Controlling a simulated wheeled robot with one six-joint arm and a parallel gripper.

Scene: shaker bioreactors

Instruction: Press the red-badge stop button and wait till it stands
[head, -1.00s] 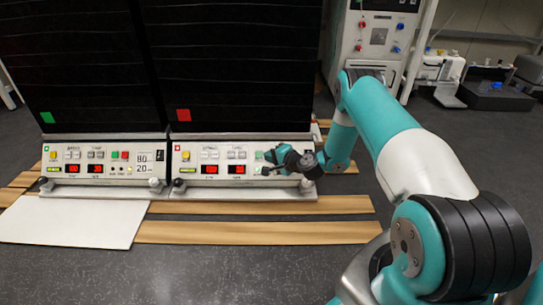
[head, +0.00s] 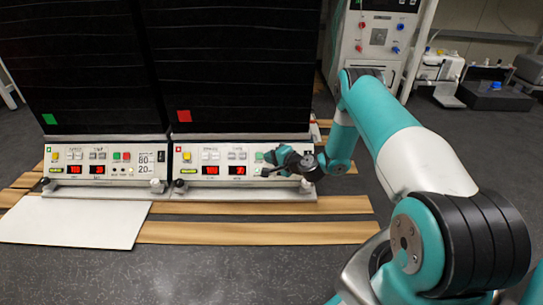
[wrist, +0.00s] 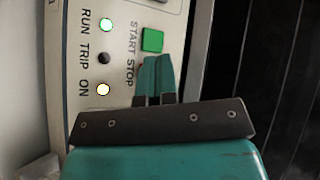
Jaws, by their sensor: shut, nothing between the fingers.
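The red-badge shaker has a red square (head: 184,116) on its dark housing and a white control panel (head: 222,183) below. My gripper (head: 268,157) is at the right part of this panel, fingers shut and empty. In the wrist view the shut fingertips (wrist: 157,60) lie over the spot beside the STOP label (wrist: 130,73), hiding the stop button. Whether they touch or press it cannot be told. The green start button (wrist: 152,40) shows just beyond the tips.
A green-badge shaker (head: 49,119) with a similar panel stands close on the left. A white board (head: 75,222) and wooden planks (head: 250,233) lie in front. A tall white cabinet (head: 375,65) stands behind my arm. The floor in front is clear.

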